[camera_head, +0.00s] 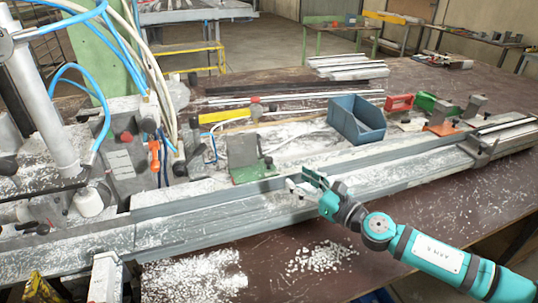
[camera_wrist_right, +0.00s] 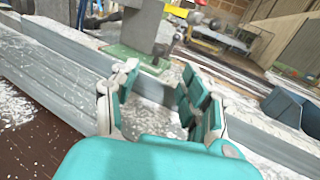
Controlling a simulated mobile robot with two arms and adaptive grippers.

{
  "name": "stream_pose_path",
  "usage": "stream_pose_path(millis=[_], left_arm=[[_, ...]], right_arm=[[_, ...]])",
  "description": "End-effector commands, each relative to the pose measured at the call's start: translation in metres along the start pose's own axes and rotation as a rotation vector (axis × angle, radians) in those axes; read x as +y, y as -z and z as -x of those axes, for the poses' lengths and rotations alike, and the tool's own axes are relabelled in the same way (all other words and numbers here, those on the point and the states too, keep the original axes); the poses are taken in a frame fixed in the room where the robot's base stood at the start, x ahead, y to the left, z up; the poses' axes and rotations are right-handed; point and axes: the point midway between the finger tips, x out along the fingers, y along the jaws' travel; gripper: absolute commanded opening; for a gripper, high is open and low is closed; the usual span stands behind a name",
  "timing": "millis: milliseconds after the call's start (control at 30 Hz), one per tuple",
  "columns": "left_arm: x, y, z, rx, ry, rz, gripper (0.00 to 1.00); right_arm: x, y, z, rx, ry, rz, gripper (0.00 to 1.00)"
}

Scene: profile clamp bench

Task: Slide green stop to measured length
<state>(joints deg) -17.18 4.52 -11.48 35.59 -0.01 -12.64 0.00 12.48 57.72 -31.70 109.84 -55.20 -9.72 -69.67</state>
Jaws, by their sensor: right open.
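The green stop, a grey upright plate on a green base (camera_head: 255,172), stands at the far side of the long grey rail (camera_head: 215,205), near the middle of the bench. It also shows in the right wrist view, its green base (camera_wrist_right: 133,58) beyond and slightly left of my fingers. My right gripper (camera_head: 304,183) reaches over the rail from the lower right, to the right of the stop and apart from it. In the right wrist view its two fingers (camera_wrist_right: 158,95) are spread with nothing between them. My left gripper is not in view.
A blue bin (camera_head: 357,120) stands behind the rail, with red (camera_head: 399,103) and orange-based (camera_head: 441,128) pieces to its right. White chips (camera_head: 320,257) lie on the bench in front. Hoses and a machine crowd the left. The front right bench top is mostly clear.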

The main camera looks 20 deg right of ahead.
Motion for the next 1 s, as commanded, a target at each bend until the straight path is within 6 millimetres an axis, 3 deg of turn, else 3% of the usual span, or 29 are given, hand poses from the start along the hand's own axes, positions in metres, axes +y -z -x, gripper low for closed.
stream_pose_path(millis=[167,500,700,1000], left_arm=[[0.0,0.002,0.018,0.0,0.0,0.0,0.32],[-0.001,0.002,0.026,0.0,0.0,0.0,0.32],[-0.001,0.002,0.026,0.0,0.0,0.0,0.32],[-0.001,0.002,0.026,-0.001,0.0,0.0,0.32]], right_arm=[[0.002,-0.006,-0.041,-0.004,-0.002,-0.002,0.46],[0.001,-0.001,-0.105,-0.001,-0.001,0.0,0.46],[0.001,0.0,-0.121,0.0,-0.002,0.001,0.46],[0.001,0.0,-0.124,0.001,-0.002,0.001,0.46]])
